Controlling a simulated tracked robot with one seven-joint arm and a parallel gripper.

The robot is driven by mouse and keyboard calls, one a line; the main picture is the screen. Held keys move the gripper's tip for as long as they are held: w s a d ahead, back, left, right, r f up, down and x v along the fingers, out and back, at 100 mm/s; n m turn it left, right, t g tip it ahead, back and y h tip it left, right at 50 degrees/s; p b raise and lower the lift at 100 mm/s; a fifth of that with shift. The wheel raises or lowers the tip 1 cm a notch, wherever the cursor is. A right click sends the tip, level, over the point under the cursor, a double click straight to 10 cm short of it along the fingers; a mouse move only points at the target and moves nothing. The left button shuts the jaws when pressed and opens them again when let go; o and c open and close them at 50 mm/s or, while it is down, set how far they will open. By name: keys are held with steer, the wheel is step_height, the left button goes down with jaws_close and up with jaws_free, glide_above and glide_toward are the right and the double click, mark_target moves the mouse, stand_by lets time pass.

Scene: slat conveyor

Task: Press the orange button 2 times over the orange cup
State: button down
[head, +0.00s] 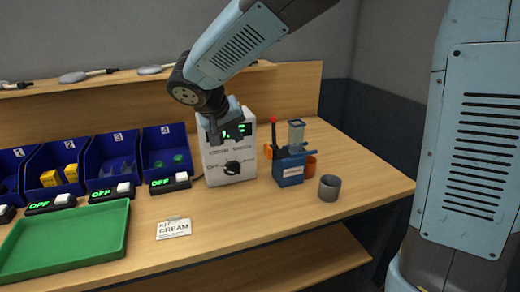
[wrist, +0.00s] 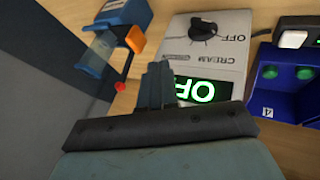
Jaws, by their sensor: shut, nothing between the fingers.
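A blue dispenser (head: 290,170) with a clear hopper, a red-tipped lever (head: 273,122) and an orange button-like part (head: 268,152) on its left side stands on the bench. The orange cup (head: 311,165) is right behind the dispenser, partly hidden by it. In the wrist view the dispenser (wrist: 93,10) is at upper left, with its orange part (wrist: 135,39) and red lever tip (wrist: 120,87). My gripper (head: 213,138) is shut and empty, in front of the upper part of a white control box, left of the dispenser. Its fingers (wrist: 158,85) also show in the wrist view.
The white control box (head: 229,165) has a dial and a lit display. A grey cup (head: 329,188) stands right of the dispenser. Blue bins (head: 165,145), small switches reading OFF (head: 170,183), a green tray (head: 68,240) and a card (head: 174,229) are left. Bench front centre is clear.

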steer(key=shift+w+a+f, duration=0.1)
steer(key=shift+a+f, duration=0.05)
steer(key=shift+a, duration=0.45)
steer(key=shift+d+f, duration=0.1)
steer(key=w+d+f, duration=0.6)
steer(key=d+f, duration=0.1)
steer(key=shift+d+f, duration=0.15)
steer(key=shift+f, duration=0.25)
